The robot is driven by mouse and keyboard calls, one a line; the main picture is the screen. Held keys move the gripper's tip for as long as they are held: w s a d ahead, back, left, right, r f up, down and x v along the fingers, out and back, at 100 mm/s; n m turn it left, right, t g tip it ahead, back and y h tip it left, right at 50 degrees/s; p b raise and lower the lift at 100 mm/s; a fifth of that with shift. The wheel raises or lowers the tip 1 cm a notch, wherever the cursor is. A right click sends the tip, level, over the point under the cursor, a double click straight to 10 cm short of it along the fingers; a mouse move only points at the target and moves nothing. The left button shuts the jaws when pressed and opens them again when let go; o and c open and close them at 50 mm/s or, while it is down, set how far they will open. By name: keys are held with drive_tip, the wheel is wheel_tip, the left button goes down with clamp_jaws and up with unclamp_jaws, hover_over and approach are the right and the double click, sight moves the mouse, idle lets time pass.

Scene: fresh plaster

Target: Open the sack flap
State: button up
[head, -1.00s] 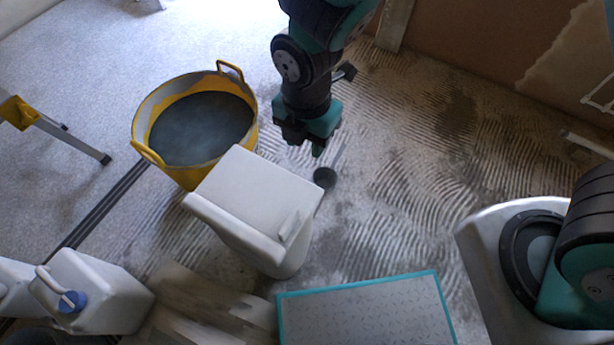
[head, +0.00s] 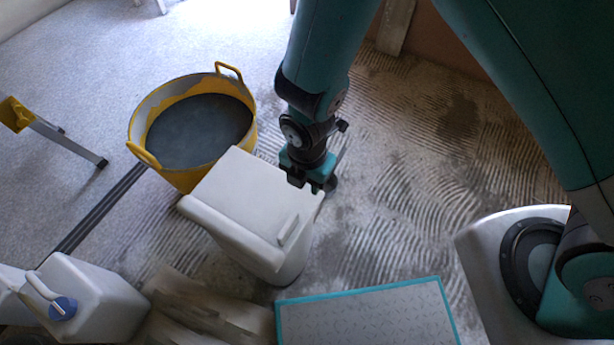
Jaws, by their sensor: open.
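The white sack (head: 238,244) stands upright on the floor in the middle of the head view. Its flap (head: 245,190) lies flat and shut across the top. A small raised pull bar (head: 288,230) sits near the flap's right edge. My gripper (head: 308,186) is open and empty. It points down at the flap's upper right edge, above and beyond the pull bar in the picture. It hides that edge, and I cannot tell whether it touches the sack.
A yellow tub (head: 181,175) of grey mix stands behind the sack at left. White jugs (head: 95,295) stand at lower left. A teal-edged panel (head: 365,315) lies at the front. A dark round thing (head: 332,184) is partly hidden by my gripper.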

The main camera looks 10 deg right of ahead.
drive_tip(key=shift+c, duration=0.4)
clamp_jaws()
idle(0.9)
drive_tip(key=shift+o, duration=0.4)
unclamp_jaws()
drive_tip(key=shift+r, duration=0.15)
wheel_tip(320, 180, up, 17)
drive_tip(key=p, duration=0.3)
drive_tip(key=shift+p, duration=0.3)
drive_tip(key=shift+r, duration=0.1)
